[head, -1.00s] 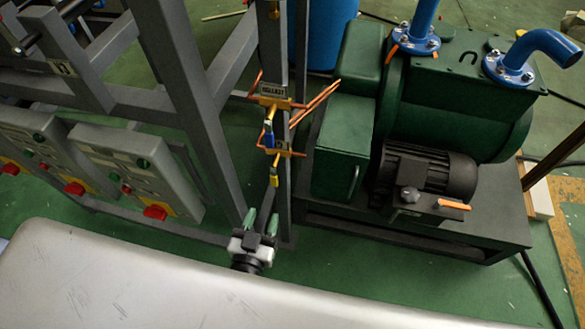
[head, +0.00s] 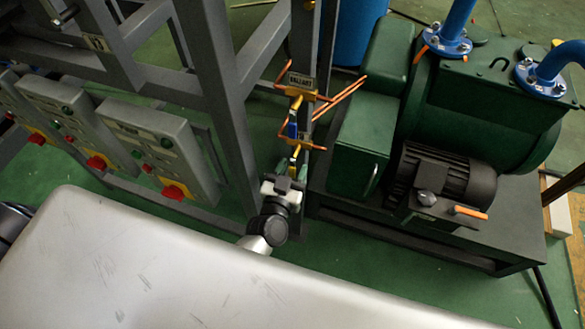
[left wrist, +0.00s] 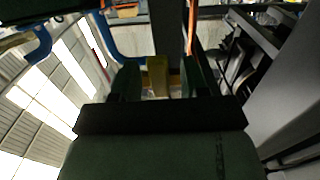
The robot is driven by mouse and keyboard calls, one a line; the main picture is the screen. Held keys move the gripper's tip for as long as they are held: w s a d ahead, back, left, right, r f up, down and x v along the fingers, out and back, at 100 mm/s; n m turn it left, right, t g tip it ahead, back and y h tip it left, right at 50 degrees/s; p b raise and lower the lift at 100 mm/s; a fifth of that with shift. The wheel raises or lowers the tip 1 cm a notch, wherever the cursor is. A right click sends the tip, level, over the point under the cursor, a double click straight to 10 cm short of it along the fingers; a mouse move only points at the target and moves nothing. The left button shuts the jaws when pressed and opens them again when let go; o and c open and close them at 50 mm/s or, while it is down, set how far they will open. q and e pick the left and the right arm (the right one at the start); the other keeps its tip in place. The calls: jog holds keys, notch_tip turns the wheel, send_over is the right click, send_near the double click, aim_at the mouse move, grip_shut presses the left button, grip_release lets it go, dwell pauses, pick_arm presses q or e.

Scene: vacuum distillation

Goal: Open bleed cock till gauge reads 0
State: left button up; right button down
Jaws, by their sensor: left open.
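My left gripper (head: 288,165) is at the lower part of the grey upright post in the head view, fingers pointing up at the lower cock. It is open. In the left wrist view a yellow handle (left wrist: 157,75) stands between its two dark green fingers, with a visible gap at least on the right side. A cock with a blue handle (head: 292,129) sits just above on the same post, under a small label plate (head: 300,80). The lower cock is partly hidden by the gripper. No gauge face can be made out. My right gripper is not in view.
Thin orange pipes (head: 340,98) run from the cocks toward a green pump (head: 480,115) with a black motor (head: 447,172) on the right. Grey control boxes (head: 160,150) with red knobs stand to the left on the frame. Green floor is open between frame and pump base.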

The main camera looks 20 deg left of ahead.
pick_arm(q)
grip_shut()
jog(key=shift+d, duration=0.1)
dwell(0.3)
jog(key=d+r+n+p, duration=0.3)
jog(key=d+r+n, duration=0.1)
jog(key=n, duration=1.3)
jog(key=shift+d+r, duration=0.15)
jog(key=shift+d, duration=0.05)
jog(key=shift+s, duration=0.1)
dwell(0.5)
